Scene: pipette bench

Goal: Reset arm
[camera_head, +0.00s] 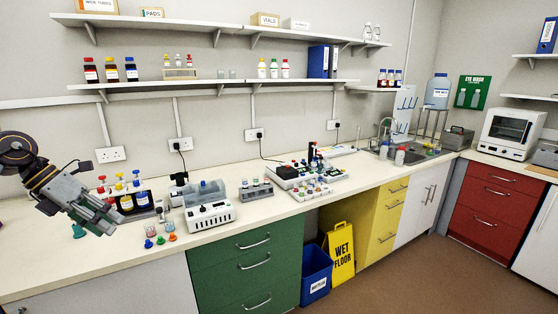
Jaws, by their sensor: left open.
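My left gripper (108,222) reaches in from the left, over the left end of the bench (130,262). It is open, and I see nothing between its fingers. It is in front of a dark rack (144,200) of bottles with red, yellow and blue tops and partly hides it. A small teal item (78,231) shows just left of the fingers. My right gripper is not in view.
A white device with a clear bath (209,214) stands right of the rack. Small coloured caps (160,240) lie near the front edge. A grey tube rack (257,190) and other equipment (300,173) stand farther right. Bare bench lies before the gripper.

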